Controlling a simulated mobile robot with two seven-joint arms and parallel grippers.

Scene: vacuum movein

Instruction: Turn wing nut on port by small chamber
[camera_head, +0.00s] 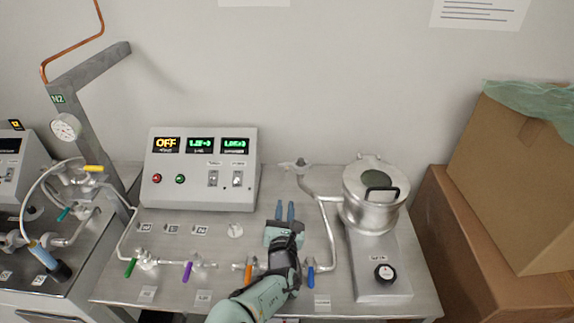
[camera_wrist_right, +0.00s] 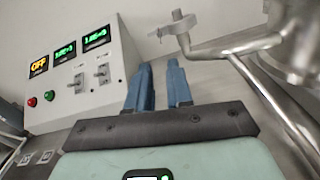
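The small chamber (camera_head: 358,215) is a silver round vessel with a black-handled lid at the right of the steel table. A bent pipe runs from it to a port with a grey wing nut (camera_head: 300,165) near the table's back edge. The wing nut also shows at the top of the right wrist view (camera_wrist_right: 172,27). My right gripper (camera_head: 284,208) is in front of the wing nut and apart from it, blue fingers pointing toward the back wall. In the right wrist view the fingers (camera_wrist_right: 159,70) are parted with nothing between them. My left gripper is not in view.
A control box (camera_head: 200,168) with displays and switches stands left of my right gripper. Valves with green, purple, orange and blue handles line the table's front. A white part (camera_head: 235,230) lies on the table. Cardboard boxes (camera_head: 520,180) stand at the right.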

